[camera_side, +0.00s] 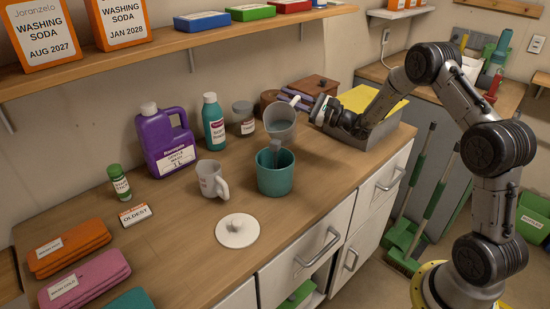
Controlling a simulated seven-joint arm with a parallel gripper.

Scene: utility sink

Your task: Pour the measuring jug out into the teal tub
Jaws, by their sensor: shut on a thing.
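The measuring jug (281,125), grey and see-through, is held tilted above the teal tub (275,180). My gripper (301,104) is shut on the jug at its handle side, at the upper right. A greyish streak (276,150), which looks like liquid, runs from the jug's low side down to the tub's mouth. The tub stands upright on the wooden counter. Its inside is mostly hidden, so I cannot tell its level.
A white mug (212,180) stands left of the tub, and a round white lid (237,230) lies in front. A purple jug (168,142), a teal bottle (213,122) and a lidded jar (243,119) stand behind. Folded cloths (70,248) lie at the front left.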

